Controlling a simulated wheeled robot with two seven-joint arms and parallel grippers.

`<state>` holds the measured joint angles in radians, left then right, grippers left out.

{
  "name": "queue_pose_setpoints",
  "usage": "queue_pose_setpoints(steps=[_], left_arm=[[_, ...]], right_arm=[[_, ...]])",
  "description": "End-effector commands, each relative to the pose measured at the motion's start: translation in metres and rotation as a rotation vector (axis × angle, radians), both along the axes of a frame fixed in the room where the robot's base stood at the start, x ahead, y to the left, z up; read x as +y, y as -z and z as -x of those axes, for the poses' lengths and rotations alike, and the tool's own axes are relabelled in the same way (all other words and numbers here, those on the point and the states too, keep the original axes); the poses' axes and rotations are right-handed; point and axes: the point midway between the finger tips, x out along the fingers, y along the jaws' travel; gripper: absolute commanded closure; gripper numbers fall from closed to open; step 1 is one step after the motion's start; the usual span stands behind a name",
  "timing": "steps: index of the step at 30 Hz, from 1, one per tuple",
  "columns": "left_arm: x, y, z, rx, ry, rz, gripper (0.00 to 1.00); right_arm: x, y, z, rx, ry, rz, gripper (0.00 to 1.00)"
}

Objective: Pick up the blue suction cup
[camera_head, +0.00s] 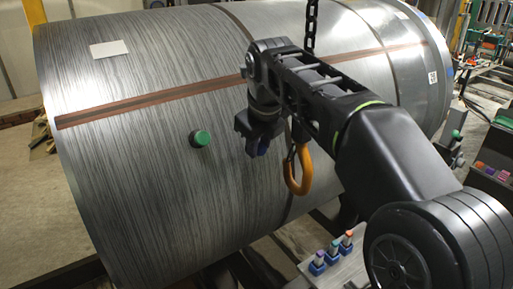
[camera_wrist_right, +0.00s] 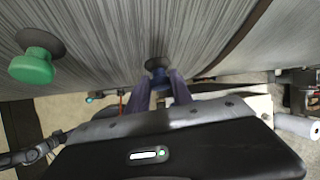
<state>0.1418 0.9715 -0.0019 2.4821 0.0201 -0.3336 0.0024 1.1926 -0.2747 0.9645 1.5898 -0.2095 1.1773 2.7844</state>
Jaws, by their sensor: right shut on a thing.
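The blue suction cup (camera_wrist_right: 157,66) is between the two fingers of my right gripper (camera_wrist_right: 159,80) in the right wrist view. Its dark disc faces the grey drum (camera_wrist_right: 110,25). I cannot tell whether the disc touches the drum or is slightly off it. In the head view my right gripper (camera_head: 257,144) is in front of the drum's side, and its fingers mostly hide the cup. My left gripper is out of view.
A green suction cup (camera_head: 200,138) is on the drum to the left; it also shows in the wrist view (camera_wrist_right: 32,66). An orange hook (camera_head: 298,172) hangs on a chain (camera_head: 311,25) close beside my right gripper. Small blue-based items (camera_head: 333,249) stand on a ledge below.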

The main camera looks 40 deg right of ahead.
Motion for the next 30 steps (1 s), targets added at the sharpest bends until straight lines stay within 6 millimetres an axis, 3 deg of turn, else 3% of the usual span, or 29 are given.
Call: queue_pose_setpoints(steps=[11, 19, 30], left_arm=[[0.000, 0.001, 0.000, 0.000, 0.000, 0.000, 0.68], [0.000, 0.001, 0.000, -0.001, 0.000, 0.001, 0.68], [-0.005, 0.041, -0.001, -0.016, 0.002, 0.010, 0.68]], right_arm=[[0.000, -0.006, -0.001, -0.003, 0.000, 0.002, 1.00], [-0.001, -0.035, -0.001, -0.002, 0.000, 0.001, 1.00], [0.067, -0.031, 0.050, -0.002, -0.002, 0.007, 1.00]])
